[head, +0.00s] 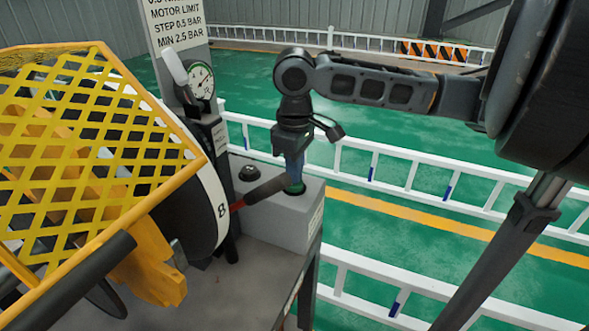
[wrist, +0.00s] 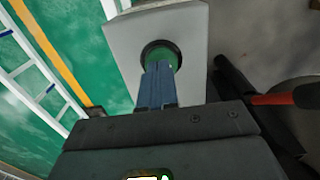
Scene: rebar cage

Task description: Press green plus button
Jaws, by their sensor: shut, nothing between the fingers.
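The green button (wrist: 165,53) sits in a dark ring on top of a grey control box (wrist: 198,20). In the head view the green button (head: 296,189) shows at the right part of the box (head: 285,222), partly hidden by my fingers. My gripper (head: 294,178) points down with its blue fingers shut and empty. In the wrist view the fingertips (wrist: 158,66) overlap the near part of the button. I cannot tell whether they touch it. Any plus mark on the button cannot be made out.
A second, black button (head: 248,173) is on the box, left of the green one. A lever with a red and black handle (head: 259,194) lies close to the left of my fingers. A yellow mesh guard (head: 90,130) fills the left. A gauge (head: 201,80) stands behind. White railings (head: 400,165) run at right.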

